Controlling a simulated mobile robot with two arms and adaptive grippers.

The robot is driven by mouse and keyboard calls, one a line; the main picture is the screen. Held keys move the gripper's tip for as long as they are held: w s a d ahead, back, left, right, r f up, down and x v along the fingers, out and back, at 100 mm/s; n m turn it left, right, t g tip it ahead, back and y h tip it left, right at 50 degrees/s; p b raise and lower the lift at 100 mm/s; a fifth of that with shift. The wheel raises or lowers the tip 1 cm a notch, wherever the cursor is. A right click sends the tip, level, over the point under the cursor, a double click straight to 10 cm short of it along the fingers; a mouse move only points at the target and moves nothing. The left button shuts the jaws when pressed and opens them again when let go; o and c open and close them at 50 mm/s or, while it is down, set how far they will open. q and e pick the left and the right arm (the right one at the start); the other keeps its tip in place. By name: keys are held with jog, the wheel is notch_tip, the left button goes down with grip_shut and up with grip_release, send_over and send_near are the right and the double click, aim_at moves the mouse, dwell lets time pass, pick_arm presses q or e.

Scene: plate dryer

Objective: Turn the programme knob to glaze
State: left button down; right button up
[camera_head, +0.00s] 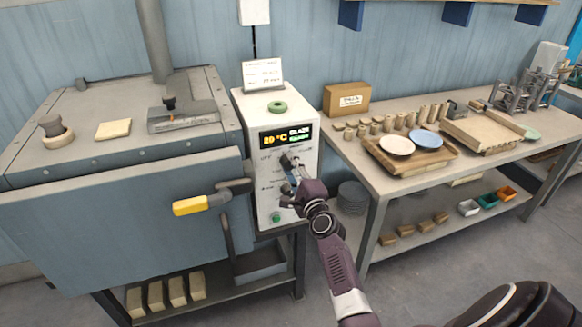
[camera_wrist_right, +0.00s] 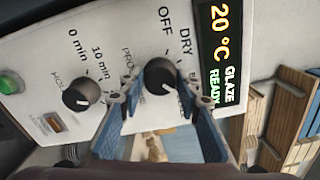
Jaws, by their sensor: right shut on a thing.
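The white control box (camera_head: 242,150) stands beside the kiln. Its display (camera_head: 286,137) is lit; in the right wrist view the display (camera_wrist_right: 222,50) reads 20 °C, GLAZE, READY. The black programme knob (camera_wrist_right: 160,74) has OFF and DRY printed near it; other labels are partly hidden by my fingers. My right gripper (camera_head: 291,164) is shut on this knob, with one blue-grey finger on each side, as the right wrist view (camera_wrist_right: 160,92) shows. The knob's white pointer line points away from OFF. My left gripper is not in view.
A second black knob (camera_wrist_right: 81,96) with minute marks and a green button (camera_wrist_right: 10,82) are on the same panel. The kiln's yellow handle (camera_head: 190,206) sticks out left of the box. A workbench (camera_head: 372,178) with pottery stands at right.

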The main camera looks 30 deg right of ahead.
jog(key=shift+m, duration=1.2)
jog(key=o, duration=1.2)
jog(key=shift+c, duration=0.2)
jog(key=v, duration=1.2)
